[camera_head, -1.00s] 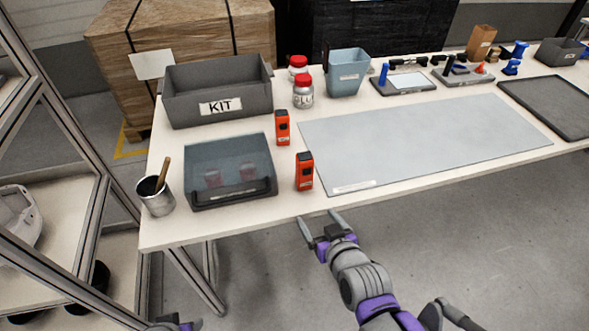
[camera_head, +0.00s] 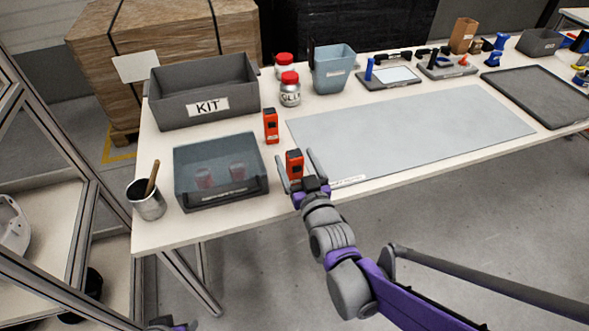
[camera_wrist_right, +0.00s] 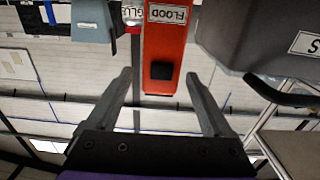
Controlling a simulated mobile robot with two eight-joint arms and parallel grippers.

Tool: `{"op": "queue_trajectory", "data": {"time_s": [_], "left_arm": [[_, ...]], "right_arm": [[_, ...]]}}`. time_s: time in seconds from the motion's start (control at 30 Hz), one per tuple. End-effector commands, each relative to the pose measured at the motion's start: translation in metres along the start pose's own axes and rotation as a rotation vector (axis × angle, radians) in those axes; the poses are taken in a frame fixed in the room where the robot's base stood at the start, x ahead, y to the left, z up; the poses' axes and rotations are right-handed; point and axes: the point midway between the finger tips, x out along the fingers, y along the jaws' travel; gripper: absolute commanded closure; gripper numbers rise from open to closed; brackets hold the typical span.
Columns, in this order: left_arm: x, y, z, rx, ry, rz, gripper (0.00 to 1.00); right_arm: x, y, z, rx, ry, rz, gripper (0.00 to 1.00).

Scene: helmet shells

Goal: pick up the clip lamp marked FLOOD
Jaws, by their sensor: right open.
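The clip lamp marked FLOOD (camera_wrist_right: 165,50) is orange-red with a dark button; its white label reads FLOOD in the right wrist view. In the head view the orange lamp (camera_head: 294,163) stands near the table's front edge. My right gripper (camera_head: 294,155) is open, with one finger on either side of that lamp. In the right wrist view the lamp shows between and beyond the open fingertips (camera_wrist_right: 158,73); contact is not visible. A second, similar orange lamp (camera_head: 271,126) stands farther back. Part of my left gripper (camera_head: 172,325) shows at the bottom edge, its fingers unclear.
A clear-fronted bin (camera_head: 222,197) with red items is close left of the lamp. The KIT box (camera_head: 163,113), red-lidded jars (camera_head: 290,97) and a blue-grey bin (camera_head: 334,85) stand behind. A grey mat (camera_head: 420,125) lies to the right, bare.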

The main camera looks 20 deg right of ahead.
Motion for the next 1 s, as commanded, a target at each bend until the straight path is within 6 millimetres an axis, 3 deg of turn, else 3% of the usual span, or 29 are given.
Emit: {"op": "queue_trajectory", "data": {"time_s": [0.23, 0.5, 0.9, 1.0], "left_arm": [[0.008, 0.0, 0.003, 0.0, -0.003, 0.0, 0.5], [0.008, 0.0, 0.003, 0.0, -0.003, 0.0, 0.5], [0.008, 0.0, 0.003, 0.0, -0.003, 0.0, 0.5], [0.008, 0.0, 0.003, 0.0, -0.003, 0.0, 0.5]], "right_arm": [[0.038, 0.0, 0.002, -0.002, 0.0, 0.0, 0.15], [0.043, 0.0, 0.001, -0.001, 0.0, 0.0, 0.15], [0.043, 0.0, 0.001, -0.001, -0.001, 0.0, 0.87], [0.043, 0.0, 0.001, -0.001, -0.001, 0.0, 1.0]]}}
